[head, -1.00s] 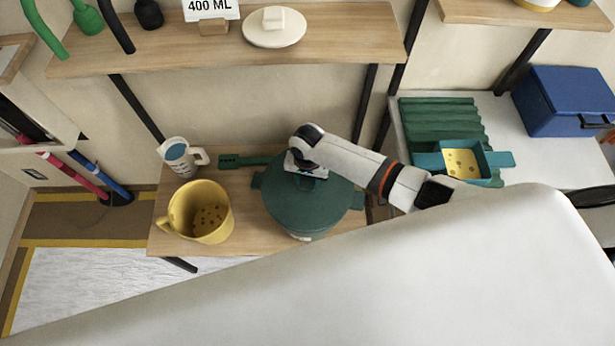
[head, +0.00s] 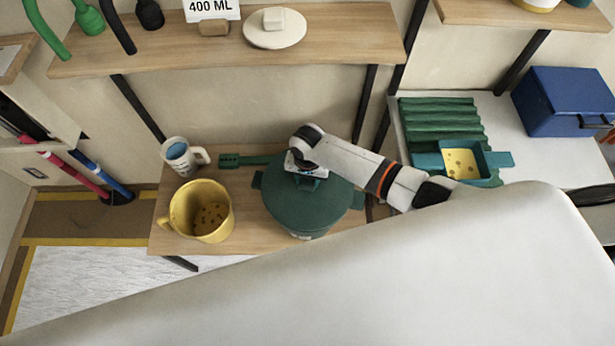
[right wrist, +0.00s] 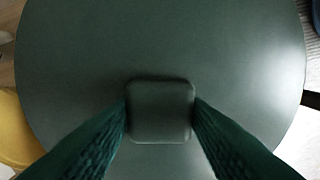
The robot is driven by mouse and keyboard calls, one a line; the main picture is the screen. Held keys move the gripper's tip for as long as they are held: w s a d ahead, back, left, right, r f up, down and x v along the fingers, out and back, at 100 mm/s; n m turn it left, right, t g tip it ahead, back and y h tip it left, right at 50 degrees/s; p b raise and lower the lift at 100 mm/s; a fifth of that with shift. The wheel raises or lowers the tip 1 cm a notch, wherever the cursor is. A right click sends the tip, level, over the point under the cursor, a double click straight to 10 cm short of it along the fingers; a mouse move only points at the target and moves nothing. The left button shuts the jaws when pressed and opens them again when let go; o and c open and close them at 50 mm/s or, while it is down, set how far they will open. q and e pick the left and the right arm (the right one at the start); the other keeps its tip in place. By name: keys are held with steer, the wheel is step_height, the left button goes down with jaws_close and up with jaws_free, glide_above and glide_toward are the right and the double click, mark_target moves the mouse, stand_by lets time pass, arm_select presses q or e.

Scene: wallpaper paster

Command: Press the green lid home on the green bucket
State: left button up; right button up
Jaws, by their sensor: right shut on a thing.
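The green lid (head: 315,207) lies over the mouth of the green bucket (head: 308,235) on the lower wooden shelf; most of the bucket is hidden beneath it. In the right wrist view the lid (right wrist: 225,60) fills most of the picture, with its square knob (right wrist: 160,112) between the two fingers. My right gripper (right wrist: 160,120) is shut on this knob, from above. In the head view my right gripper (head: 308,180) hides the knob. I cannot tell whether the lid's rim is fully seated. My left gripper is not in view.
A yellow bucket (head: 184,217) and a white measuring jug (head: 183,156) stand left of the green bucket. A green flat tool (head: 240,160) lies behind. An upper shelf (head: 120,55) overhangs the back. A teal tray (head: 430,163) and blue box (head: 568,100) are at right.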

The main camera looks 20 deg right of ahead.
mark_target(307, 181)
steer(key=shift+f+b, duration=0.7)
steer(key=shift+f, duration=0.45)
steer(key=o, duration=1.1)
steer(key=shift+r, duration=0.1)
step_height(307, 181, up, 12)
steer(key=shift+f+p, duration=0.1)
steer(key=shift+p, duration=0.2)
